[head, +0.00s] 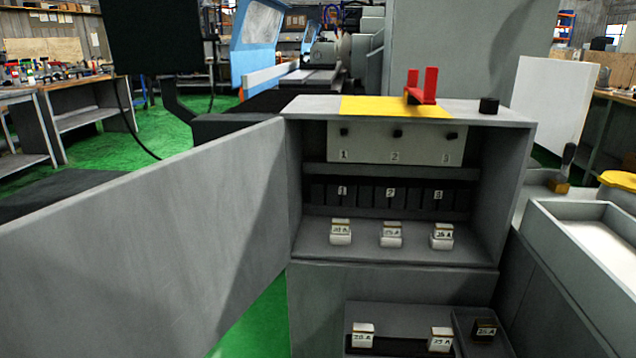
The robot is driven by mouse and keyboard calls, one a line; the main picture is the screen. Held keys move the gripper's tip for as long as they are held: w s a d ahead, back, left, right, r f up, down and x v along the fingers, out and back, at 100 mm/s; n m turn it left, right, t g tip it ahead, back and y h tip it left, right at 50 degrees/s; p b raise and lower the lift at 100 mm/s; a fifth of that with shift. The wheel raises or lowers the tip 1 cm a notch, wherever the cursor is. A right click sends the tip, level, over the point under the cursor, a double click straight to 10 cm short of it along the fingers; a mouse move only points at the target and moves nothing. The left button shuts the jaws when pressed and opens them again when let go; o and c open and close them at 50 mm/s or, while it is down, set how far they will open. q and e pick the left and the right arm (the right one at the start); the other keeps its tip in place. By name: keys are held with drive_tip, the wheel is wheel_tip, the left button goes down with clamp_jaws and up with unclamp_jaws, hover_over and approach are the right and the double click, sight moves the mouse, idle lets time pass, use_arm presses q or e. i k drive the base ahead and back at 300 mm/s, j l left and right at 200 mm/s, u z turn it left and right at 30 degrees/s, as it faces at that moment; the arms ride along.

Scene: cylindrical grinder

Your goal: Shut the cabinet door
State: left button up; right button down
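The grey cabinet (515,180) stands at the centre right with its front uncovered. Its cabinet door (150,250) is wide open, hinged on the cabinet's left side and reaching out to the left edge of the view. Inside is a panel numbered 1, 2 and 3 with black knobs (397,133). Below it is a dark row of numbered slots (390,193). Three white labelled fuses (391,236) stand on the cabinet floor. Neither of my grippers is in view.
Below the cabinet, a tray (400,315) holds more labelled blocks. A red handle (423,88) and a yellow patch (370,106) are on the cabinet top. A white bin (590,240) stands at the right. Workbenches (75,110) stand at the back left. Green floor shows beneath the door.

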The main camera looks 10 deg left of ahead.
sight(162, 258)
drive_tip(key=k+j+z, duration=0.15)
drive_tip(key=j, duration=0.3)
drive_tip(key=k+j+z, duration=0.1)
drive_tip(key=j, duration=0.25)
drive_tip(key=k+j+z, duration=0.1)
drive_tip(key=k+j, duration=0.15)
drive_tip(key=k+j+z, duration=0.1)
drive_tip(key=j, duration=0.3)
drive_tip(key=j+z, duration=0.3)
drive_tip(key=j, duration=0.8)
drive_tip(key=k, duration=0.05)
